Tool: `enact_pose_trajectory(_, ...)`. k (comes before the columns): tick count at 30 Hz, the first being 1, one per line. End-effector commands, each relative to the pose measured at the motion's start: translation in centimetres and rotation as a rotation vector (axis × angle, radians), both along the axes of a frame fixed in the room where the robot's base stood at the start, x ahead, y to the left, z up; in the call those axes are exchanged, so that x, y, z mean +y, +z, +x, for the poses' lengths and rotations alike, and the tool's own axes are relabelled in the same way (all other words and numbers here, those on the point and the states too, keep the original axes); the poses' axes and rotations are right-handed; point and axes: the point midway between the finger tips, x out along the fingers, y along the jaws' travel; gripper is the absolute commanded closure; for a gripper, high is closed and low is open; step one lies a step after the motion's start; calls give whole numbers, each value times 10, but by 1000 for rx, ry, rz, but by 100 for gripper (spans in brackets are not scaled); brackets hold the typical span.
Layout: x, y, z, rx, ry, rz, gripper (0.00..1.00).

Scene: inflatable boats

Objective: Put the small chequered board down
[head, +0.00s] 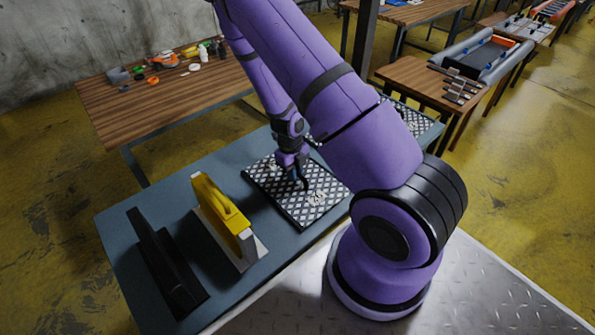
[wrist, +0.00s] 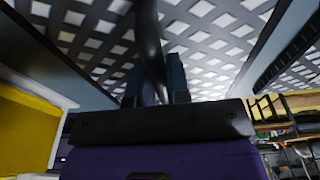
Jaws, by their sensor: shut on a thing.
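The small chequered board (head: 272,182), black with pale diamonds and a dark edge, lies flat at the middle of the blue-grey table (head: 130,215). I cannot tell whether it touches the tabletop or is slightly above it. My gripper (head: 302,183) is over its middle, pointing down. In the wrist view, the chequered face (wrist: 215,35) fills the upper part. There my gripper (wrist: 156,85) is shut on a dark bar at the board's middle, seemingly its handle. My fingers partly hide the grip.
A yellow-handled tool with a pale base (head: 222,213) and a black angled piece (head: 165,265) stand left of the board. Another chequered board (head: 412,118) lies to the right, partly behind my arm. A wooden table (head: 170,105) with small items is behind.

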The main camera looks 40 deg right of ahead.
Motion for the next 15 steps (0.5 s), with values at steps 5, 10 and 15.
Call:
enact_pose_trajectory(5,0,-2,0,0,-1,0,100)
enact_pose_trajectory(10,0,-2,0,0,0,0,58)
enact_pose_trajectory(15,0,-2,0,0,0,0,58)
